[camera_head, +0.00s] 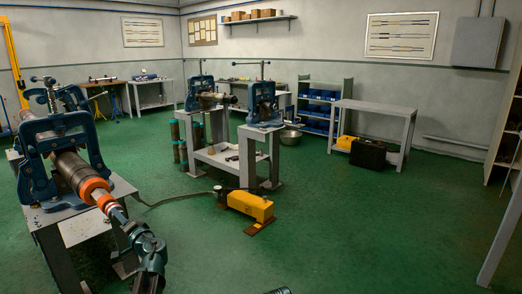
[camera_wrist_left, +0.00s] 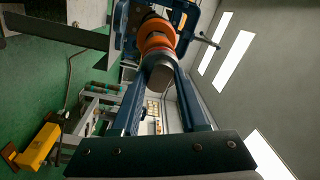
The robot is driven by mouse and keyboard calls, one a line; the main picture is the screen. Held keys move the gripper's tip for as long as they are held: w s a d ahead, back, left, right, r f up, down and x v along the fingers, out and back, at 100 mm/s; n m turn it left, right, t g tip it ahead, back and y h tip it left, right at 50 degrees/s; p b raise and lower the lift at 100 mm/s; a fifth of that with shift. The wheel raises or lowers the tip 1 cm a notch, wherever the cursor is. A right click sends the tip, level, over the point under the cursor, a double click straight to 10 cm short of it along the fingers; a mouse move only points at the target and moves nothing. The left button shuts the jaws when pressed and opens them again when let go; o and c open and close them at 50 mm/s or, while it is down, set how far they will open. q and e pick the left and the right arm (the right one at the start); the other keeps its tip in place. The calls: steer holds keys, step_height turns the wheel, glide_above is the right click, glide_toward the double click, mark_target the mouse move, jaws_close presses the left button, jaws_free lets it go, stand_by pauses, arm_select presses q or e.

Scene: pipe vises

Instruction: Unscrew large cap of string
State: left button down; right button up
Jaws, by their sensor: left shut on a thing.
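The string (camera_head: 72,168) is a dark grey pipe lying lengthwise in a blue vise (camera_head: 38,160) at the left of the head view. Its near end has a wide orange ring (camera_head: 88,186), then a narrower end part with an orange band. My left gripper (camera_head: 114,211) is at this near end, shut on the end piece. In the left wrist view, my two long blue fingers (camera_wrist_left: 162,84) lie on either side of the grey round end (camera_wrist_left: 159,70), with the orange ring (camera_wrist_left: 155,38) behind it. I cannot tell exactly which part is the large cap.
The vise stands on a grey metal stand (camera_head: 118,186). A yellow pump (camera_head: 250,206) with a hose lies on the green floor. Another vise pair on pedestals (camera_head: 265,108) stands in the middle. A grey table (camera_head: 372,112) is at the right. The floor at the front right is clear.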

arm_select(q)
steer(key=shift+s+d, duration=0.45)
steer(key=shift+d, duration=0.05)
stand_by(0.8)
steer(key=shift+v, duration=2)
steer(key=shift+r, duration=0.15)
